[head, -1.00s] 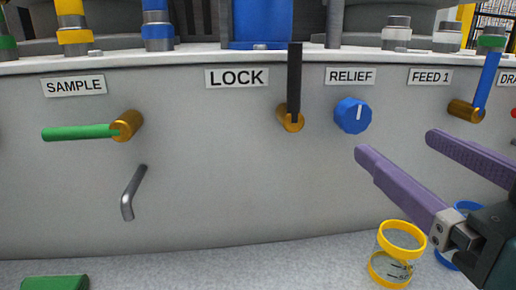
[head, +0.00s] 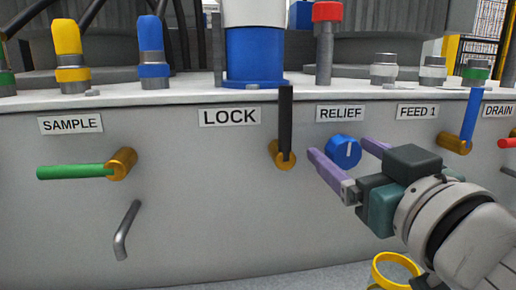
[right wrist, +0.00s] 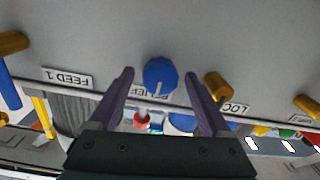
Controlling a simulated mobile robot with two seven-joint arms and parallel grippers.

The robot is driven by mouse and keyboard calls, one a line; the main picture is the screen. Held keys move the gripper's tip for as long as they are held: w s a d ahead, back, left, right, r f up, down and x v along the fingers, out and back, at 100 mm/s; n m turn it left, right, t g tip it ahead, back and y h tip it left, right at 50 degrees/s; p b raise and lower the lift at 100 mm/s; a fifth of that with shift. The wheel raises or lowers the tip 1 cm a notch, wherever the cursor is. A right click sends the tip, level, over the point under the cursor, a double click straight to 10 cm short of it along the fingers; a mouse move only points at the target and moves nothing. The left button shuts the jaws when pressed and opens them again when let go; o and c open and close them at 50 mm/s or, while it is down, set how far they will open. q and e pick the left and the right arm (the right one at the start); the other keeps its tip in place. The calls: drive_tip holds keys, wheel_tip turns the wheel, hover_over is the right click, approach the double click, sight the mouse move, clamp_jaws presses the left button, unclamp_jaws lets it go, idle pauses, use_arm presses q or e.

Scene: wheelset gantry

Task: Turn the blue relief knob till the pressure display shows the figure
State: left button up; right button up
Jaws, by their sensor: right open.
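The blue relief knob (head: 344,151) sits on the grey panel under the RELIEF label (head: 340,113). Its white mark points about straight up in the head view. My right gripper (head: 340,147) is open, with one purple finger on each side of the knob. In the right wrist view the knob (right wrist: 160,75) lies between the spread fingertips (right wrist: 159,72), with gaps on both sides; contact does not show. No pressure display can be made out in these frames. My left gripper is not in view.
The black LOCK lever (head: 286,122) stands upright just left of the knob. The green SAMPLE lever (head: 75,171) and a grey spout (head: 126,230) are further left. A yellow-rimmed jar (head: 394,268) stands below.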

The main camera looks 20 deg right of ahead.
clamp_jaws()
drive_tip(key=shift+n, duration=0.4)
idle(0.4)
unclamp_jaws()
drive_tip(key=shift+s, duration=0.1)
